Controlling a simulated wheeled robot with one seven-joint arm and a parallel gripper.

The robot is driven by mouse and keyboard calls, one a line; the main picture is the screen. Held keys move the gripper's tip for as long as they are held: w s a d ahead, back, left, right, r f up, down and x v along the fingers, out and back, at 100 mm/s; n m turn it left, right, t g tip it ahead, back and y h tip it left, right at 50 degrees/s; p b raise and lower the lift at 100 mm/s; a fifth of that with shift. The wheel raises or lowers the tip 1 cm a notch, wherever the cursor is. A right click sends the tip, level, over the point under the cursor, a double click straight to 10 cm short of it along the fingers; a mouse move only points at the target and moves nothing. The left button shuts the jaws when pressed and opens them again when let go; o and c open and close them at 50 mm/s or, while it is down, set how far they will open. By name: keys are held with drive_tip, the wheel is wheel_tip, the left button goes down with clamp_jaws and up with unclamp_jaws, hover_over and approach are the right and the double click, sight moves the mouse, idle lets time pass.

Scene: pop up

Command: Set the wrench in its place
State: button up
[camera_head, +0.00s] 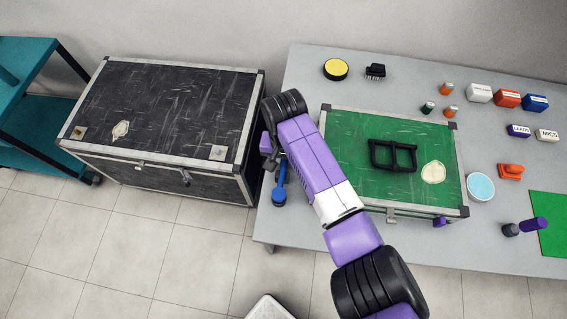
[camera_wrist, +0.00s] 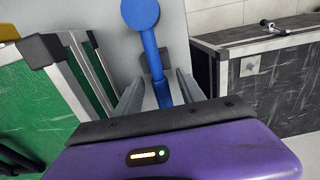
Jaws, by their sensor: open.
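A blue tool with a round, flat end and a straight shaft (camera_head: 279,187) lies at the table's left edge, beside the green case. It is the only wrench-like thing I can make out, but its shape does not clearly show a wrench. In the wrist view the blue tool (camera_wrist: 141,14) runs down between the fingers, and its near end is hidden behind my gripper body. My gripper (camera_wrist: 158,82) is open, one finger on each side of the shaft, with no clear grip on it. In the head view my gripper (camera_head: 268,150) is partly hidden by my arm.
A closed green case (camera_head: 350,130) with a black handle stands right of my arm on the grey table (camera_head: 400,70). Several small boxes, bottles and tins stand farther right. A closed black trunk (camera_head: 170,105) stands left of the table, with a teal shelf (camera_head: 30,115) beyond it.

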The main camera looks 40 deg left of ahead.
drive_tip(key=shift+c, duration=0.3)
clamp_jaws()
idle(1.1)
